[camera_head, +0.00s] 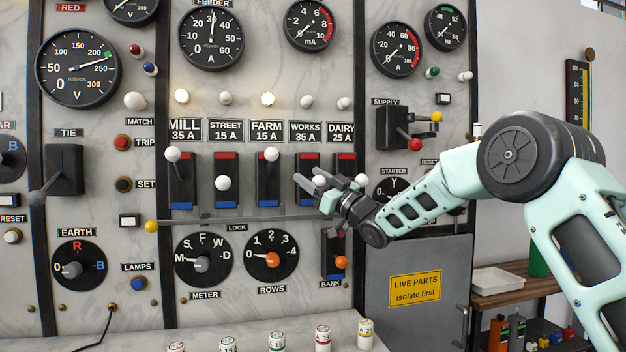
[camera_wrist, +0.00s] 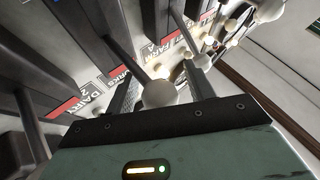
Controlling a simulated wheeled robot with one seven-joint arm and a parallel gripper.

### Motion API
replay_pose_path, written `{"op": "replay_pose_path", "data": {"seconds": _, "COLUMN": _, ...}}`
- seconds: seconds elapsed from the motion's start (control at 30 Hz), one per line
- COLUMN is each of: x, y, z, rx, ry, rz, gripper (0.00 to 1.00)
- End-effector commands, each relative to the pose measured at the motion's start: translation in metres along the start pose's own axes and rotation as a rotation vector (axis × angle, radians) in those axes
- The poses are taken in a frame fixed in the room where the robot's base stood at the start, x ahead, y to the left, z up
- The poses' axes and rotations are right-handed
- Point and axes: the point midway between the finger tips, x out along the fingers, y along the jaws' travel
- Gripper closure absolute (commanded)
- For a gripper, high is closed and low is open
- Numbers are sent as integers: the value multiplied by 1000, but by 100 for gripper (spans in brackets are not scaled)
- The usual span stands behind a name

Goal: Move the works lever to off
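My gripper (camera_head: 312,183) is in front of this housing, fingers towards the panel. In the wrist view a white ball knob (camera_wrist: 158,93) on a dark rod sits between my two spread fingers (camera_wrist: 163,88); it appears to be the works lever's knob. A gap shows at its right side; I cannot tell if it touches the left finger.
The dairy knob (camera_head: 361,181) is close to the right of my gripper. The farm knob (camera_head: 271,153) and mill knob (camera_head: 173,154) stand high; the street knob (camera_head: 223,183) is lower. A lock bar (camera_head: 240,219) runs below the levers.

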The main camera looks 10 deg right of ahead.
Motion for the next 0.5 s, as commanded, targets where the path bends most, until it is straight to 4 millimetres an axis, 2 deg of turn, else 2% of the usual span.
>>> {"op": "replay_pose_path", "data": {"seconds": 0.17, "x": -3, "y": 0, "z": 0, "rx": -1, "ry": 1, "rz": 1, "gripper": 47}}
{"op": "replay_pose_path", "data": {"seconds": 0.27, "x": -13, "y": 0, "z": 0, "rx": -2, "ry": 2, "rz": 1, "gripper": 47}}
{"op": "replay_pose_path", "data": {"seconds": 0.5, "x": -64, "y": 0, "z": 2, "rx": -1, "ry": 0, "rz": 2, "gripper": 47}}
